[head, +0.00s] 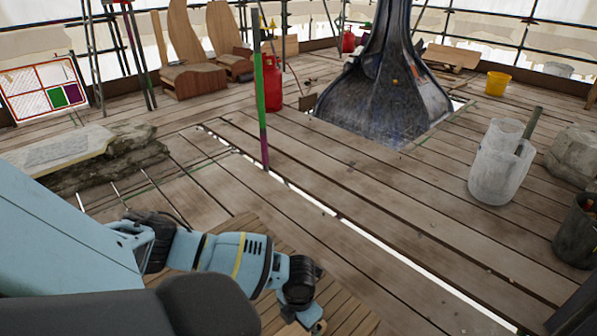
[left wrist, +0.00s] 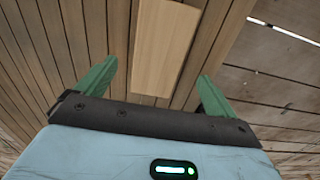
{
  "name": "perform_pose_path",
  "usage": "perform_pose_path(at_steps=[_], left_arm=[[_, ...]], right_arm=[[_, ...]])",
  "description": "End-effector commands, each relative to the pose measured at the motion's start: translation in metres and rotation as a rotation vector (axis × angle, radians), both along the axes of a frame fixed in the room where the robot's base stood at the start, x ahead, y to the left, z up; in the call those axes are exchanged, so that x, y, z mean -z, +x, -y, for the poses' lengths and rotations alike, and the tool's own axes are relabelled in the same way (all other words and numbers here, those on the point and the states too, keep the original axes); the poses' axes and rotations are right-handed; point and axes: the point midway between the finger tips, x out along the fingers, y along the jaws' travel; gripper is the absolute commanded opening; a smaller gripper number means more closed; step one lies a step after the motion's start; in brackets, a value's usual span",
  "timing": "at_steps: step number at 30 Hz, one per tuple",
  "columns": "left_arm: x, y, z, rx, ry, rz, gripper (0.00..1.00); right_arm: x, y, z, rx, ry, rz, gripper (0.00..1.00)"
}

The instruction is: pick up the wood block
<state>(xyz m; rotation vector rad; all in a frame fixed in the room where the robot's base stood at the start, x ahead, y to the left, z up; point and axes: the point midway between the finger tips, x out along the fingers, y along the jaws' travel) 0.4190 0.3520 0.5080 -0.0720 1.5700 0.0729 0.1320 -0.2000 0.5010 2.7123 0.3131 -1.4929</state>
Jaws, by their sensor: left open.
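The wood block (left wrist: 166,45) is a pale, plain rectangular piece lying on a brown slatted wooden surface in the left wrist view. Its near end lies between the two green fingers of my left gripper (left wrist: 158,72), with a gap on each side. The fingers are spread and hold nothing. Whether they are level with the block or above it, I cannot tell. In the head view my left arm reaches down to the bottom edge, and the fingers and most of the block are hidden or cut off there. My right gripper is not in view.
A green and purple pole (head: 261,95) stands beyond my left arm. A dark flared spire base (head: 385,100) rises from a floor opening. The planks in the middle are mostly clear.

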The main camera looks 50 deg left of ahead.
Motion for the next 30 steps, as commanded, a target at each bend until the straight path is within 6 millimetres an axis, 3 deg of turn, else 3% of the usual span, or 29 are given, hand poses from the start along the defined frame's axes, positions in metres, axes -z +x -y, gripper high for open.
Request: perform_pose_path(at_steps=[3, 10, 21, 30], left_arm=[[0.015, -0.001, 0.0, -0.001, 0.001, -0.003, 0.94], [0.022, -0.001, 0.0, 0.0, 0.0, -0.001, 0.94], [0.067, -0.001, -0.002, -0.001, -0.001, -0.001, 0.94], [0.069, -0.001, -0.002, 0.0, -0.001, 0.0, 0.92]], right_arm=[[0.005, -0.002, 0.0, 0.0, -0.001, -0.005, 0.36], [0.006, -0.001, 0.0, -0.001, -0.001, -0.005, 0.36], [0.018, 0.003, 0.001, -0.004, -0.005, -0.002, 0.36], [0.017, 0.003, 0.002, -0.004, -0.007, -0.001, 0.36]])
